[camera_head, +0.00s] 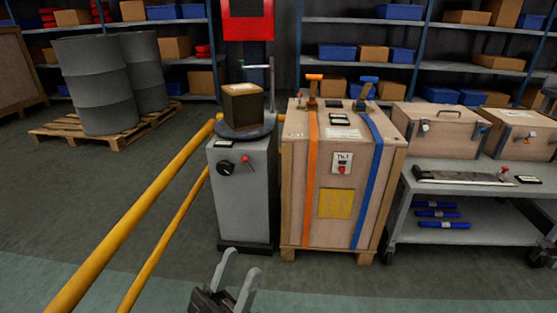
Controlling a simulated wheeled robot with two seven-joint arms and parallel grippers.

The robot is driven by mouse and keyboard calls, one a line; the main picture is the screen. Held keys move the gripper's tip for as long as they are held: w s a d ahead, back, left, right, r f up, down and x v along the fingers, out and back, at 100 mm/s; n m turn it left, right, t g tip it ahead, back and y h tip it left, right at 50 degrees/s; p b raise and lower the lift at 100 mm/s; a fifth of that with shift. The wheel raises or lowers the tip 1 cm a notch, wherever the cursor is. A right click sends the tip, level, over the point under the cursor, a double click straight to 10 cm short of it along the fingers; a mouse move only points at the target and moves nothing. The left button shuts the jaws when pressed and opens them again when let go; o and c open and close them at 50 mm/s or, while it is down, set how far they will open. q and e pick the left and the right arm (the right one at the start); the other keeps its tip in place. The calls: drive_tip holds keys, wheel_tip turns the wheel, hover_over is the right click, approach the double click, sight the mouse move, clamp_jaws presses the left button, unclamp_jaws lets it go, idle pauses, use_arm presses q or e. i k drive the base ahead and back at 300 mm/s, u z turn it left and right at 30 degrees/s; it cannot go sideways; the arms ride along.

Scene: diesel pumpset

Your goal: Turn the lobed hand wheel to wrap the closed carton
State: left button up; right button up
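The closed carton (243,107) is a small dark brown box with a lighter top. It sits upright on a dark round turntable (243,131) on top of a grey cabinet (245,200). The lobed hand wheel (226,168) is a black knob on the cabinet's front, left of a small red-tipped lever (247,161). My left gripper (239,260) is at the bottom centre, in front of and below the cabinet. Its two grey fingers are apart with nothing between them, and it is clear of the wheel. My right gripper is not in view.
Yellow rails (133,223) run along the cabinet's left side. A strapped wooden crate (322,215) stands close on its right. A thin post (271,85) rises behind the carton. A grey cart (465,180) is at the right. The floor in front is clear.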

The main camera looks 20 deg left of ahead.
sight(224, 167)
drive_tip(key=z, duration=0.25)
drive_tip(key=i, duration=1.3)
drive_tip(key=u, duration=0.7)
